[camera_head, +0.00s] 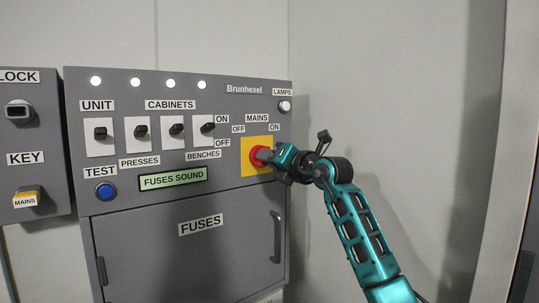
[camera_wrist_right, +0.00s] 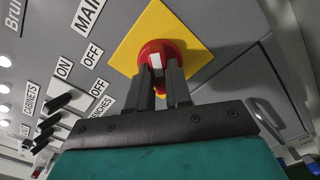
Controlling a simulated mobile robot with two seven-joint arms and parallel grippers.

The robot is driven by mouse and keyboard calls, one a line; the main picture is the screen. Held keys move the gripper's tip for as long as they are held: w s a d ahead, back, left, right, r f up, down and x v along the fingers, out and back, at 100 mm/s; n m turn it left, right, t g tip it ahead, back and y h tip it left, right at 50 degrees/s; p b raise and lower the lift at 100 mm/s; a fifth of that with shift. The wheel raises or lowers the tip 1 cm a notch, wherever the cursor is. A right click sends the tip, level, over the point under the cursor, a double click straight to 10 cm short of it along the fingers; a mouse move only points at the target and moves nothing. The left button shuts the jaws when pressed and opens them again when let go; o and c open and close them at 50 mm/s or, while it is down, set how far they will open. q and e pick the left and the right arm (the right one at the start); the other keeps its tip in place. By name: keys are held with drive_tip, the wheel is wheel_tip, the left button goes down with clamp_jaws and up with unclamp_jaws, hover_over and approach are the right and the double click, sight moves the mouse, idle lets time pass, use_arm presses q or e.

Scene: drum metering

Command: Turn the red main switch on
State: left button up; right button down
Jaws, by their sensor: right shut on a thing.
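The red main switch (camera_head: 257,155) sits on a yellow square plate (camera_head: 249,168) at the right of the grey panel, under the MAINS label with OFF at left and ON at right. My right gripper (camera_head: 268,156) reaches it from the right and is shut on its handle. In the right wrist view the red switch (camera_wrist_right: 161,50) shows between the two dark fingers (camera_wrist_right: 165,82), with a light mark on its handle. The gripper hides part of the switch in the head view, so its exact setting is hard to tell. My left gripper is not in view.
Four small toggle switches (camera_head: 141,131) for unit and cabinets stand left of the main switch. A display (camera_head: 173,179) reads FUSES SOUND. The fuses door (camera_head: 190,250) below has a handle (camera_head: 277,237). A key box (camera_head: 30,140) hangs at far left. Plain wall is at right.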

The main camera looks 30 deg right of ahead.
drive_tip(key=shift+m+p, duration=0.3)
drive_tip(key=shift+m, duration=0.3)
drive_tip(key=c, duration=1)
unclamp_jaws()
drive_tip(key=shift+c, duration=0.2)
drive_tip(key=shift+s, duration=0.15)
drive_tip(key=s+d+b, duration=0.1)
drive_tip(key=s+b, duration=0.1)
drive_tip(key=s, duration=1)
drive_tip(key=shift+s, duration=0.35)
